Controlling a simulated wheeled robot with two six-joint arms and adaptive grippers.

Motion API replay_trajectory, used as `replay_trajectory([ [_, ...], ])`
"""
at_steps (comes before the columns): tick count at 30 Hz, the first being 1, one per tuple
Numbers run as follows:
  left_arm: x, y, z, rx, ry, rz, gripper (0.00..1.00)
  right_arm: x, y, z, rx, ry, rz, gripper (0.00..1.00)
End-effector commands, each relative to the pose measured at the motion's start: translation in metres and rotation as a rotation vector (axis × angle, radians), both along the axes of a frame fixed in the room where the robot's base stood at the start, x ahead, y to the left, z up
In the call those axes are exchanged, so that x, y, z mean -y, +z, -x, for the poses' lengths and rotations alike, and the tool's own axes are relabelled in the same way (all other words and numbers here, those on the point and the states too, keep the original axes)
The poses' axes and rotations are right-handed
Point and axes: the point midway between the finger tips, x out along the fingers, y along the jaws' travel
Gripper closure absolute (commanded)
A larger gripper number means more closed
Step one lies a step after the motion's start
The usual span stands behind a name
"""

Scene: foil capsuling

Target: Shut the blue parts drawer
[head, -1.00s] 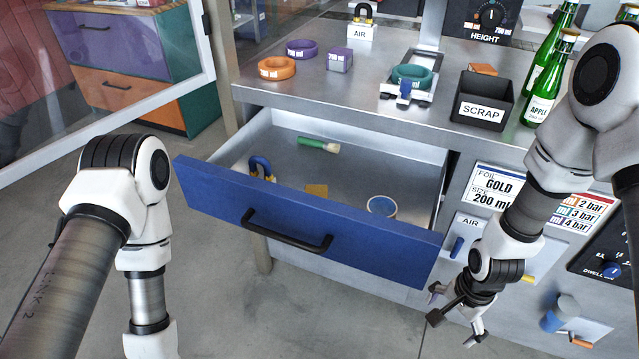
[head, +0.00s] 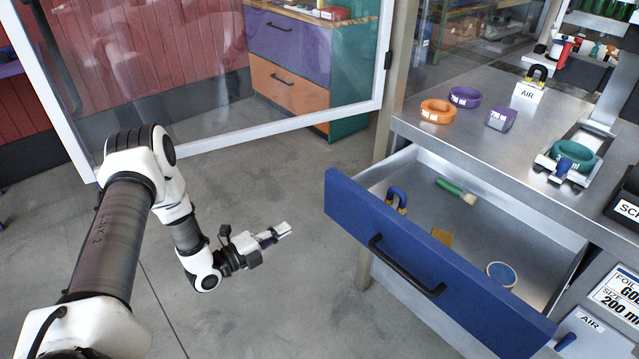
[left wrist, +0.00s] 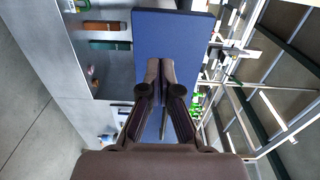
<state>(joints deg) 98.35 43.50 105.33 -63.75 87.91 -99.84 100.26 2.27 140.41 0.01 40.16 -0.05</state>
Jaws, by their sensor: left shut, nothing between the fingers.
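The blue parts drawer (head: 420,262) stands pulled well out of the steel bench, with a black bar handle (head: 405,268) on its front. In it are a green-handled brush (head: 455,190), a blue padlock-shaped piece (head: 397,198), a yellow piece (head: 441,237) and a round blue-topped item (head: 501,274). My left gripper (head: 284,231) is shut and empty, left of the drawer front and apart from it in the head view. The left wrist view shows its closed fingers (left wrist: 160,70) pointing toward the blue drawer front (left wrist: 178,32). My right gripper is out of view.
The bench top (head: 470,135) holds an orange ring (head: 437,112), a purple ring (head: 464,97), a purple block (head: 501,118) and a clamp fixture with a teal ring (head: 573,155). A framed clear panel (head: 250,146) stands behind my left arm. Grey floor before the drawer is clear.

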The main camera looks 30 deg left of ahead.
Motion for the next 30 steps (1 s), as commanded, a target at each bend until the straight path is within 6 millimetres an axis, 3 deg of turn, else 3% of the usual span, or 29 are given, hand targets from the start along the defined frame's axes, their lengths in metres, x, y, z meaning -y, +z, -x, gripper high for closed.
replay_trajectory([
  [1,-0.013,0.012,0.003,0.017,0.017,-0.008,1.0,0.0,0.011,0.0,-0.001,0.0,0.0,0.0],
  [4,-0.018,0.01,0.002,0.028,0.023,-0.014,1.0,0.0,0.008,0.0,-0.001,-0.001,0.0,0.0],
  [8,-0.011,0.008,-0.013,0.027,0.019,-0.015,1.0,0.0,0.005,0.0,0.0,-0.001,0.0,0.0],
  [21,0.022,0.009,-0.1,0.025,0.019,-0.013,1.0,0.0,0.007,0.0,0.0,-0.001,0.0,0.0],
  [30,0.031,0.008,-0.127,0.023,0.023,-0.01,1.0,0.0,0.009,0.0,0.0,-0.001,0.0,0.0],
])
